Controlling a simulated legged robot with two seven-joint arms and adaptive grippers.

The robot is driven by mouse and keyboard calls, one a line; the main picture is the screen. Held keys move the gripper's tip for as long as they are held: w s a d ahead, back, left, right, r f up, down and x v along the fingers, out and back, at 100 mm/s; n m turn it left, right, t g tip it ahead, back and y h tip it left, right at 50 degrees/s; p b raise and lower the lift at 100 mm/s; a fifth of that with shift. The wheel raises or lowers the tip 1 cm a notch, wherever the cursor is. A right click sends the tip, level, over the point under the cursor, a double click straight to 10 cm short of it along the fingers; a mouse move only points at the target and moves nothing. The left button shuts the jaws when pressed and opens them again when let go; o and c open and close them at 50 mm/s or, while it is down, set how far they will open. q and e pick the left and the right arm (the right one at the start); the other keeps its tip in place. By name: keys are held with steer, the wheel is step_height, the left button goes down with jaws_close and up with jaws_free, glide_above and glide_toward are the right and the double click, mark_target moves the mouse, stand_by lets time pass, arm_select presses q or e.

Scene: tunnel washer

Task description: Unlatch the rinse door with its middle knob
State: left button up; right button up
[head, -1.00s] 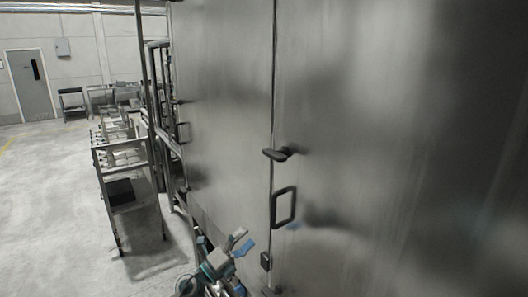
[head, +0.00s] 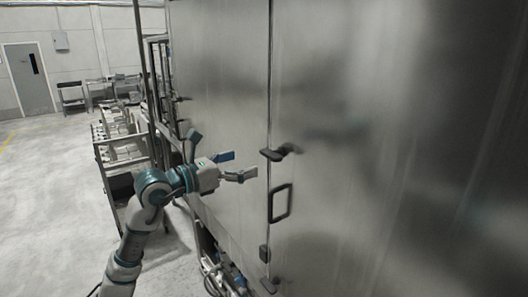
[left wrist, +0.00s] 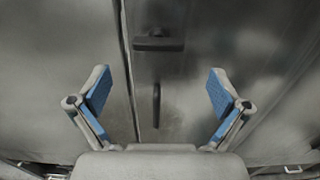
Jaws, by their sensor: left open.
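The rinse door (head: 385,190) is a tall steel panel that sits closed against the panel on its left along a vertical seam. A dark knob (head: 278,154) sits across this seam, above a black loop handle (head: 281,203). In the left wrist view the knob (left wrist: 158,43) is straight ahead and above the handle (left wrist: 156,105). My left gripper (head: 232,166) is open and empty, left of the knob and apart from it. In the left wrist view its blue-padded fingers (left wrist: 160,92) are spread wide, with the handle seen between them. My right gripper is not in view.
A smaller dark fitting (head: 264,253) and another dark knob (head: 269,285) sit lower on the seam. A metal rack (head: 125,160) stands to the left beside the machine. Pipework shows under the left panel. The floor (head: 45,200) at far left is clear.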

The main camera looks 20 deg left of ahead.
mark_target(266, 156)
arm_select(q)
steer(key=x, duration=0.3)
steer(key=p+x, duration=0.1)
steer(key=x, duration=0.3)
steer(key=shift+d+r, duration=0.15)
steer(key=shift+d, duration=0.2)
steer(key=shift+w+a+p, duration=0.3)
steer(key=shift+w+a, duration=0.15)
steer(key=shift+a, duration=0.05)
steer(key=shift+a+f, duration=0.25)
steer(key=shift+a, duration=0.15)
steer(key=shift+d, duration=0.45)
steer(key=shift+c, duration=1)
steer(key=shift+d+r, duration=0.1)
steer(key=shift+d, duration=0.3)
steer(key=c, duration=0.4)
steer(key=shift+d, duration=0.2)
steer(key=c, duration=0.4)
steer(key=shift+w+a, duration=0.1)
steer(key=shift+c, duration=0.8)
steer(key=shift+a, duration=0.1)
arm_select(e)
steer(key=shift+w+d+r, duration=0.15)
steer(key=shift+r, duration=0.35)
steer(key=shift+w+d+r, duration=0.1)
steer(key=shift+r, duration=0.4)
